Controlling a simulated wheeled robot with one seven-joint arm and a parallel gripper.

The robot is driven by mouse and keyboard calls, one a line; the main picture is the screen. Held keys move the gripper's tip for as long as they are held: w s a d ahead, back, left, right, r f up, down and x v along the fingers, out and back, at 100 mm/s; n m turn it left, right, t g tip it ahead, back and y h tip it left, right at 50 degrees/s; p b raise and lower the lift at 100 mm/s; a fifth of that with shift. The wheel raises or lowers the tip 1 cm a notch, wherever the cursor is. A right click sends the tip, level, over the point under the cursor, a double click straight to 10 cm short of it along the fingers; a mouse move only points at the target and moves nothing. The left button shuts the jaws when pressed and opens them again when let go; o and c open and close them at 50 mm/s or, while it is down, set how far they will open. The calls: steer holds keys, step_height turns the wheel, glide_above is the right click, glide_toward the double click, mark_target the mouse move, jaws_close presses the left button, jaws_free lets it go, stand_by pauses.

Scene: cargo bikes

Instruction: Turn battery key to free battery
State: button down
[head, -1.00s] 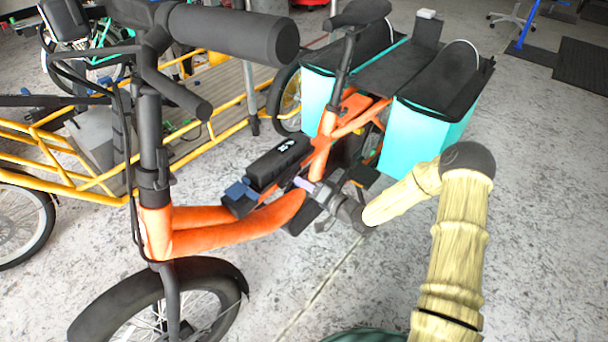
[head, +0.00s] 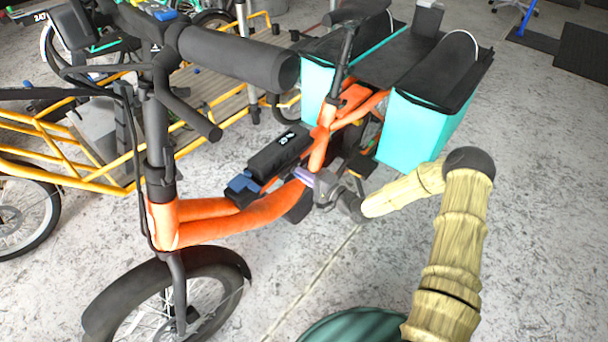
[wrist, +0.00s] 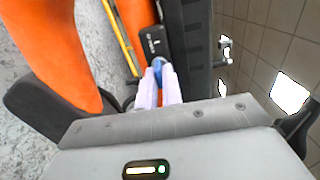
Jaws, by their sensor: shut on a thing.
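The black battery (head: 280,152) lies along the orange bike frame (head: 215,228), in front of the seat tube. My gripper (head: 303,175) reaches in from the right, its pale lilac fingers beside the frame near the battery's rear end. In the wrist view, my gripper (wrist: 158,72) is shut on the small blue head of the battery key (wrist: 158,64). The key is at the end of a black lock housing (wrist: 153,42) with white markings. The key's shaft and slot are hidden, so its turn angle cannot be told.
The handlebar grip (head: 240,58) hangs over the front of the frame. Teal panniers (head: 430,125) flank the rear rack. A yellow cargo bike (head: 75,165) stands behind at left. Clear concrete floor (head: 545,220) lies at right.

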steer(key=shift+f, duration=0.1)
steer(key=c, duration=1.6)
jaws_free()
steer(key=shift+o, duration=0.2)
steer(key=shift+d, duration=0.15)
steer(key=p+v, duration=0.3)
steer(key=v, duration=1.4)
steer(key=shift+s, duration=0.2)
